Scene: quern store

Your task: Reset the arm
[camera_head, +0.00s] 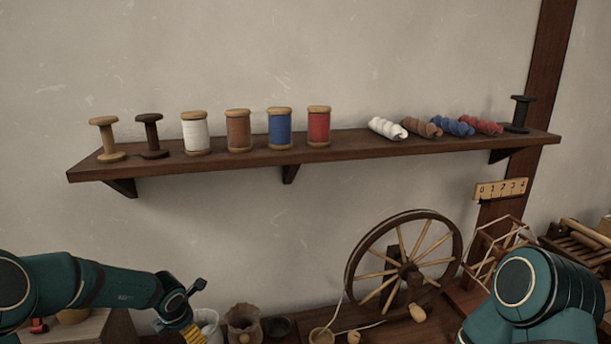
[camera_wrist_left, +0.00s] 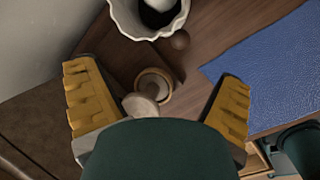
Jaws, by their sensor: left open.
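My left arm (camera_head: 85,284) comes in from the left in the head view, low and in front of the shelf. Its yellow left gripper (camera_head: 192,333) is at the bottom edge, partly cut off, beside a white vessel (camera_head: 209,325). In the left wrist view, the fingers of the left gripper (camera_wrist_left: 160,103) are wide apart with nothing held between them. A small round wooden cup (camera_wrist_left: 154,84) and a pale rounded piece (camera_wrist_left: 140,104) lie beyond the fingers. My right arm (camera_head: 535,295) shows at the lower right; its gripper is out of view.
A wall shelf (camera_head: 225,164) carries several thread spools, empty bobbins and yarn skeins. A spinning wheel (camera_head: 405,268) stands low at right of centre. A brown pot (camera_head: 243,323) stands near the left gripper. A blue cloth (camera_wrist_left: 268,70) lies at right in the wrist view.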

